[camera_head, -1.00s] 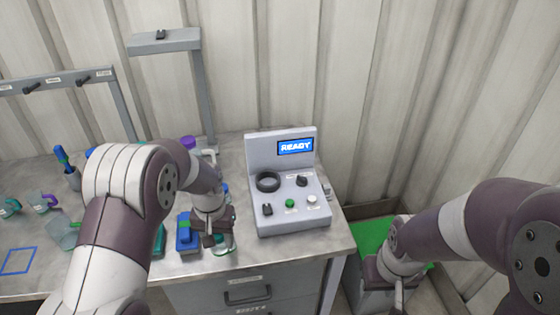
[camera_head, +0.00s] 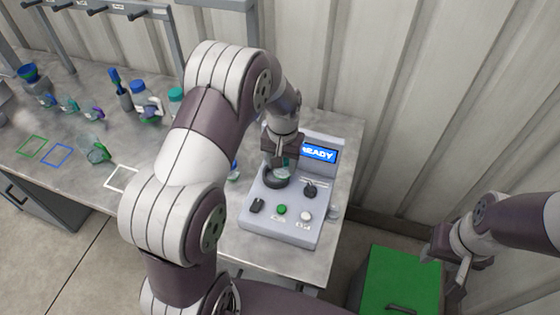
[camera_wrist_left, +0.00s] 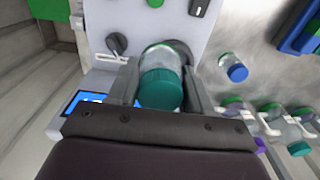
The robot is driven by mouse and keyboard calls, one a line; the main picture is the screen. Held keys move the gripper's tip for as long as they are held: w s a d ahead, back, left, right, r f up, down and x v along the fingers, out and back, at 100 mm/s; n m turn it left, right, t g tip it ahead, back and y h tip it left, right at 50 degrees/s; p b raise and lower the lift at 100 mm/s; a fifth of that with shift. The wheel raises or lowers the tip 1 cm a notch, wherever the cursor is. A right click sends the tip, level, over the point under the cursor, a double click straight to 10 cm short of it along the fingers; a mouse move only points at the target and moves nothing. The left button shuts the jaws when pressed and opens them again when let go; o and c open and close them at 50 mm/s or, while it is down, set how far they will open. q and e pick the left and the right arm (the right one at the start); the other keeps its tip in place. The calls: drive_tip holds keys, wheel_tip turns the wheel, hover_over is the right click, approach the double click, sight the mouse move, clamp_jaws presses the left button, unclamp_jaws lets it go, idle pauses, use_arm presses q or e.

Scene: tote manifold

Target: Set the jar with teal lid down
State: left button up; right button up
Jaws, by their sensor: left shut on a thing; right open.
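The jar with teal lid (camera_wrist_left: 161,90) is between the fingers of my left gripper (camera_wrist_left: 160,92) in the left wrist view; its clear body points away from the camera. In the head view my left gripper (camera_head: 281,163) is over the dark round ring (camera_head: 270,180) of a grey device, and the jar (camera_head: 283,174) shows small below the fingers. The jar is at the ring; I cannot tell whether it touches the bottom. My right gripper (camera_head: 461,275) is open and empty, at the right, beside a green-topped bin.
The grey device (camera_head: 262,224) has knobs, buttons and a blue screen reading READY (camera_head: 319,152). Several other jars and bottles (camera_head: 146,100) stand at the left of the bench. Outlined squares (camera_head: 121,178) mark the bench. The green-topped bin (camera_head: 403,277) stands on the floor.

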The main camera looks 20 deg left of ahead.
use_arm(q)
drive_tip(key=w+a+f+p, duration=0.1)
drive_tip(key=f, duration=0.1)
drive_tip(key=w+a+f, duration=0.1)
drive_tip(key=f, duration=0.1)
drive_tip(key=w+a+f+p, duration=0.1)
drive_tip(key=f, duration=0.1)
drive_tip(key=shift+w+a+f+p, duration=0.15)
drive_tip(key=shift+w+p, duration=0.15)
drive_tip(key=shift+p, duration=0.05)
drive_tip(key=shift+f, duration=0.35)
drive_tip(key=shift+w+f, duration=0.15)
drive_tip(key=shift+f+b, duration=0.3)
drive_tip(key=shift+b, duration=0.1)
drive_tip(key=shift+f, duration=0.25)
drive_tip(key=o, duration=1.1)
drive_tip(key=shift+c, duration=0.2)
use_arm(e)
drive_tip(key=shift+w+d+r, duration=0.15)
drive_tip(key=shift+w+r, duration=0.05)
drive_tip(key=shift+r, duration=0.9)
